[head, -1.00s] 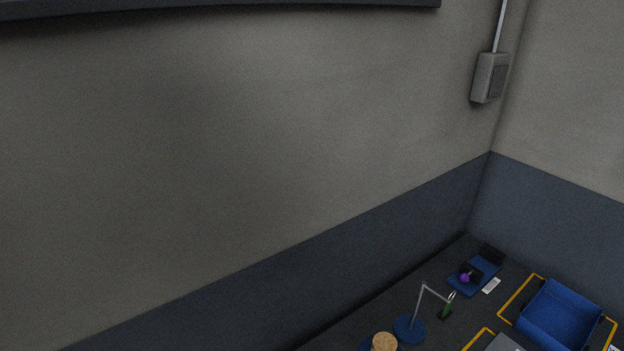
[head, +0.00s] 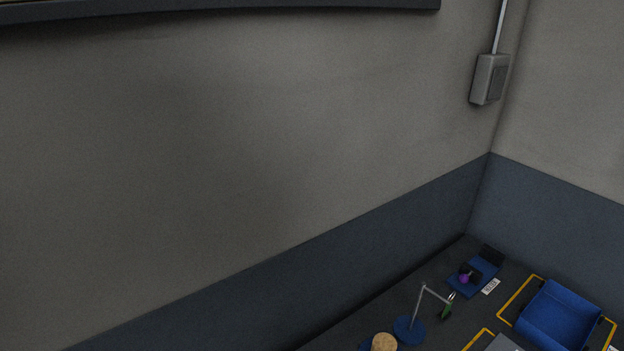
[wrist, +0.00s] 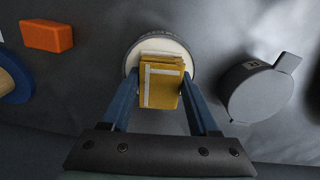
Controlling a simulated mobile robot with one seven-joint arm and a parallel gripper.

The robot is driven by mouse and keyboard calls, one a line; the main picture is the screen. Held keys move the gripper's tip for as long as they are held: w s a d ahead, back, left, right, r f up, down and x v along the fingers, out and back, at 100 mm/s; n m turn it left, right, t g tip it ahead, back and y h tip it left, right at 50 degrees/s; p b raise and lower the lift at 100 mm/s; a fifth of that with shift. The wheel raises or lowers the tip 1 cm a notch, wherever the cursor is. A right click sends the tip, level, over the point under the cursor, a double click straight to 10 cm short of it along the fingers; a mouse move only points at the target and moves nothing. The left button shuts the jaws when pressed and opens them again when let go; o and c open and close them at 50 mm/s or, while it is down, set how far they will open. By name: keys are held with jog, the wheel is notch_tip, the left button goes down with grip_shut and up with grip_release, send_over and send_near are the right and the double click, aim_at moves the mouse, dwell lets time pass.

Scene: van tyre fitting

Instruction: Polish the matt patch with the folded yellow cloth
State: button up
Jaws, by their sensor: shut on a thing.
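The folded yellow cloth (wrist: 161,88), with pale stripes across it, is between the two blue fingers of my gripper (wrist: 160,76) in the wrist view. The gripper is shut on it. Beyond the cloth is a round, cream-topped disc with a dark rim (wrist: 134,54), partly hidden by the cloth. I cannot tell whether the cloth touches it. I cannot make out the matt patch in either view. The head view shows neither the gripper nor the cloth.
An orange block (wrist: 46,36) lies left and a grey round thing with a tab (wrist: 262,92) lies right in the wrist view. In the head view, a blue bin (head: 558,316), a hooked stand (head: 410,328) and a blue holder (head: 474,279) stand near the wall.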

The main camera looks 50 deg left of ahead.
jog(key=shift+r+p, duration=3.5)
jog(key=shift+p, duration=0.2)
